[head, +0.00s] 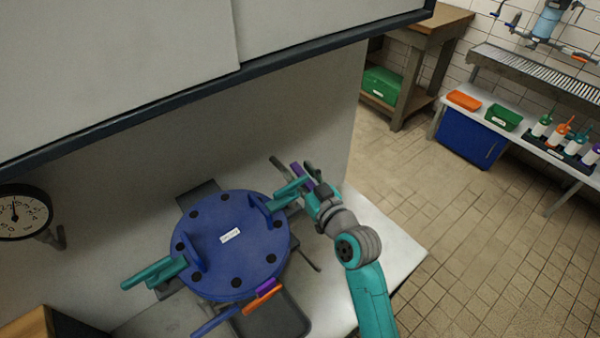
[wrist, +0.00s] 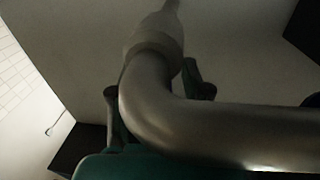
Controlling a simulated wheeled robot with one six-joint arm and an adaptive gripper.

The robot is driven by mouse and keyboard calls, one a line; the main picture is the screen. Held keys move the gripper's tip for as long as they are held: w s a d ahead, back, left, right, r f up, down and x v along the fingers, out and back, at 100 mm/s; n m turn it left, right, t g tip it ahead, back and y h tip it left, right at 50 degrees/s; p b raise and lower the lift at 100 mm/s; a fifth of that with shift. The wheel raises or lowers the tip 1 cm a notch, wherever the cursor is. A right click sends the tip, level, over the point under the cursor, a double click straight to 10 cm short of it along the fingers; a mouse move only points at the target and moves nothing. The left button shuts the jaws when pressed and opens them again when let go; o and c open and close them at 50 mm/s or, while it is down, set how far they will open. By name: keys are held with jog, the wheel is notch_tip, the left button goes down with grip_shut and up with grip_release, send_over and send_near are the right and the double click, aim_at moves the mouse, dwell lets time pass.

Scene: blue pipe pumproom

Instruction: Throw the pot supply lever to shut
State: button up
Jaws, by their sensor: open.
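A blue round pot (head: 225,248) with a bolted lid and a small white label stands on the bench. Several coloured levers sit around it: a teal one (head: 150,274) at its left, a teal one (head: 287,190) at its upper right, and orange (head: 262,301) and blue (head: 214,323) ones at its front. I cannot read which is the pot supply lever. My gripper (head: 315,190) is open at the pot's upper right, close to the teal lever and a purple piece (head: 297,171). In the wrist view a bent grey pipe (wrist: 150,95) passes in front of the fingers; contact is unclear.
A round gauge (head: 20,212) is at the left. A pale cabinet with a dark lower edge (head: 200,112) overhangs the pot. A grey tray (head: 275,318) lies in front. Tiled floor (head: 470,230) is clear at right, with a wooden table (head: 418,50) and a sink bench beyond.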

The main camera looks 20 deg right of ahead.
jog(key=shift+w, duration=0.1)
grip_shut()
jog(key=shift+f+m+h, duration=0.1)
jog(key=shift+m+h, duration=0.2)
jog(key=shift+h, duration=0.2)
jog(key=shift+d+m+h, duration=0.1)
jog(key=shift+m+h, duration=0.4)
jog(key=shift+h, duration=0.3)
grip_release()
